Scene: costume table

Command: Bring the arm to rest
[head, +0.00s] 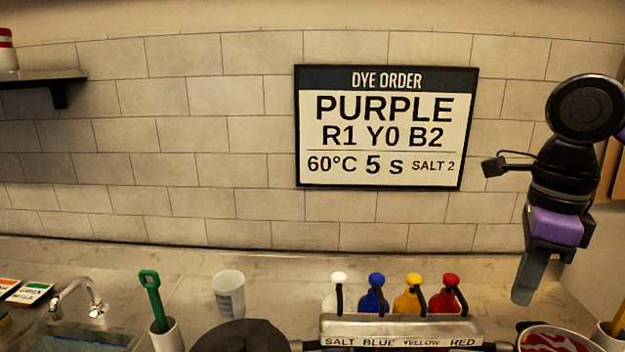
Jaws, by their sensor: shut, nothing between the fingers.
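My gripper (523,290) hangs at the right of the head view, fingers pointing down, above the counter. It is shut and empty. My black arm with a purple band comes in from the right edge above it. A bowl (552,338) with red and white contents sits below the gripper, apart from it, cut off by the lower edge.
A rack (400,328) labelled salt, blue, yellow and red holds several bottles left of my gripper. A dark rounded thing (240,337), a cup (229,294), a green-handled tool (151,295) and a sink tap (80,296) stand further left. A dye order sign (387,128) hangs behind.

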